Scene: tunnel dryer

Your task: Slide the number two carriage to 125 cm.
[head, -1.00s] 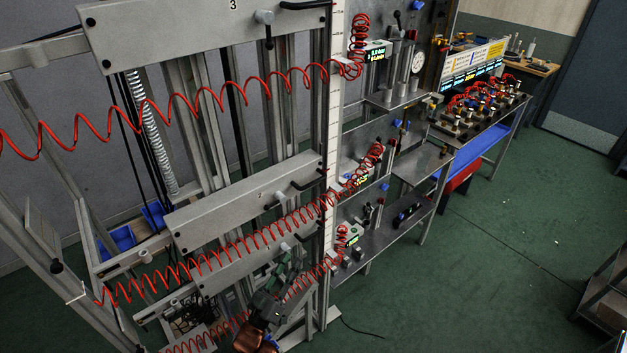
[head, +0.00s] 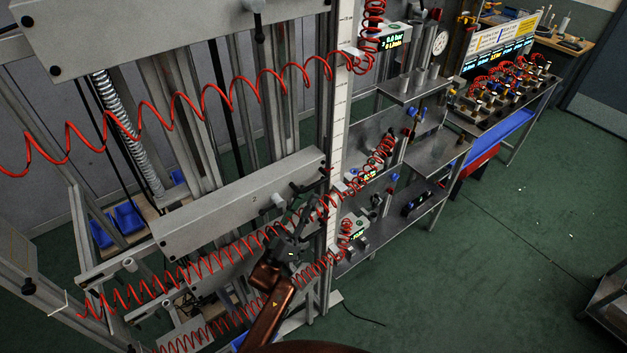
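The middle carriage (head: 240,206) is a long grey beam across the upright frame, below the top carriage and above a lower beam. I take it for number two, but its number is not readable here. A black handle (head: 309,183) sits at its right end. A pale vertical scale (head: 341,115) runs beside the right ends; its figures are too small to read. My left gripper (head: 300,212), dark on a copper arm, is just in front of the carriage's lower right part, below the handle. Whether it touches is unclear, and its fingers are too dark to judge. My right gripper is not in view.
Red coiled hoses (head: 235,97) stretch across the frame in front of the carriages, passing close to my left gripper. The top carriage (head: 150,32) is cut by the picture's edge. Shelves (head: 425,158) with instruments stand right of the scale.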

